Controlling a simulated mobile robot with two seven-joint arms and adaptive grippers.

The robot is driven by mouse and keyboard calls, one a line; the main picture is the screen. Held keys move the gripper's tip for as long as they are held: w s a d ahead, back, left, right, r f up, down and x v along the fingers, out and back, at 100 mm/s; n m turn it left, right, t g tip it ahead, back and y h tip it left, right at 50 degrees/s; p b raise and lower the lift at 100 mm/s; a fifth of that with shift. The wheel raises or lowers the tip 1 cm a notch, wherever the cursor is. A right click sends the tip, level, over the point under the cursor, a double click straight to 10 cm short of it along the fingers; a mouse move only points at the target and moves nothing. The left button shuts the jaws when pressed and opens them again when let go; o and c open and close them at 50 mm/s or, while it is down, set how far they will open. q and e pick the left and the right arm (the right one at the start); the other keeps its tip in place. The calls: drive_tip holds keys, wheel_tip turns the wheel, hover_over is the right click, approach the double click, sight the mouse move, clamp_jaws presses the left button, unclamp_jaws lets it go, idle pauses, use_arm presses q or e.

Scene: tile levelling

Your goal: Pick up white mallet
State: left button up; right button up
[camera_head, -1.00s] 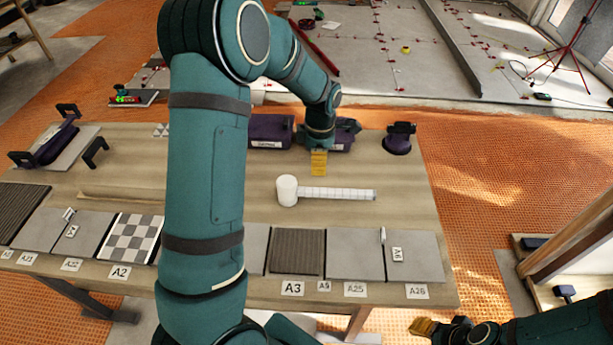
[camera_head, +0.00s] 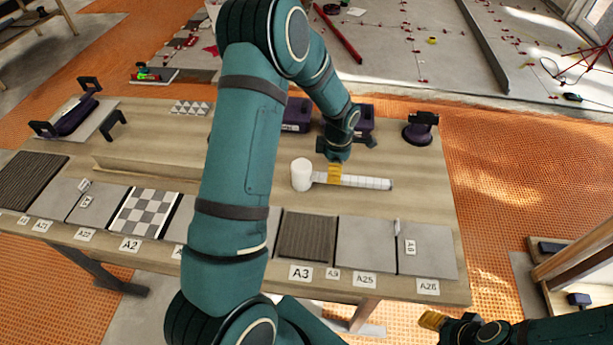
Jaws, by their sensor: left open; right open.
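The white mallet lies on the wooden table, its round white head (camera_head: 301,175) to the left and its light, banded handle (camera_head: 365,182) pointing right. My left gripper (camera_head: 334,175), with yellow fingertips, points down at the handle close to the head. It hides a small part of the handle; whether the fingers touch it I cannot tell. The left gripper is open. My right gripper (camera_head: 432,320) is open and empty at the lower right, off the table's front edge.
Tiles line the table's front edge, including a checkered tile (camera_head: 146,212) and a dark ribbed tile (camera_head: 307,235). A dark suction cup tool (camera_head: 420,128) stands at the back right. Dark purple boxes (camera_head: 296,115) stand behind the mallet. The table right of the handle is clear.

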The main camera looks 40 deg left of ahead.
use_arm(q)
wheel_tip(320, 180, down, 4)
drive_tip(key=shift+s+r+b, duration=0.1)
drive_tip(key=shift+b, duration=0.2)
drive_tip(key=shift+c, duration=0.4)
clamp_jaws()
